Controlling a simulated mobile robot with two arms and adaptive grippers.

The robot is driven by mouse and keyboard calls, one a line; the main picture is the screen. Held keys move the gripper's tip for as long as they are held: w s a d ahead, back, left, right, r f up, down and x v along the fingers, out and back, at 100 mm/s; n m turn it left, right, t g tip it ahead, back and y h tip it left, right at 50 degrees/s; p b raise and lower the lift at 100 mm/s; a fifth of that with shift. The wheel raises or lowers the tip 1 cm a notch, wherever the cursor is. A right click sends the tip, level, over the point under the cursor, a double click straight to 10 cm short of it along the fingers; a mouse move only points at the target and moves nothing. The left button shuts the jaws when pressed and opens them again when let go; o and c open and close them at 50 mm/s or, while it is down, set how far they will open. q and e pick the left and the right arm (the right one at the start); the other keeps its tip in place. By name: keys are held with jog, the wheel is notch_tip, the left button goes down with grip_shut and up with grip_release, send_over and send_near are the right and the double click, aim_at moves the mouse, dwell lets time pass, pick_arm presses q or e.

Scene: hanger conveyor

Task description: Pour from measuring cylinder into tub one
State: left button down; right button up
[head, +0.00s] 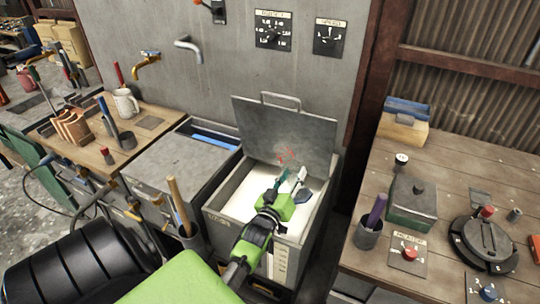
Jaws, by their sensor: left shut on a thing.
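My left gripper (290,178), green with dark fingers, is over the open grey tub (234,226) at the middle of the head view. The tub holds something white, and its front bears a small label that is hard to read. A dark blue foot (305,197) shows just right of the gripper, and faint red marks show beyond the fingertips. These look like parts of a clear measuring cylinder, tilted and held in the gripper; its outline is hard to see. I cannot tell whether anything flows from it. My right gripper is not in view.
The tub's lid (283,130) stands raised behind it. A second tub (175,160) with blue inside is on the left, partly covered. A wooden bench (345,255) with dials and a green box (411,203) is on the right. A bin (190,236) with handles stands front left.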

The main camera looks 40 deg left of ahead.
pick_arm(q)
jog(key=a+m, duration=0.1)
jog(key=a+f+m, duration=0.1)
jog(key=m, duration=0.1)
jog(key=s+a+m+b, duration=0.1)
jog(key=a, duration=0.1)
jog(key=shift+s+f+m, duration=0.1)
jog(key=shift+f+m, duration=0.1)
jog(key=shift+m, duration=0.1)
jog(key=shift+d, duration=0.1)
notch_tip(320, 180, up, 3)
jog(key=p, duration=0.3)
jog(key=shift+r, duration=0.1)
dwell(0.4)
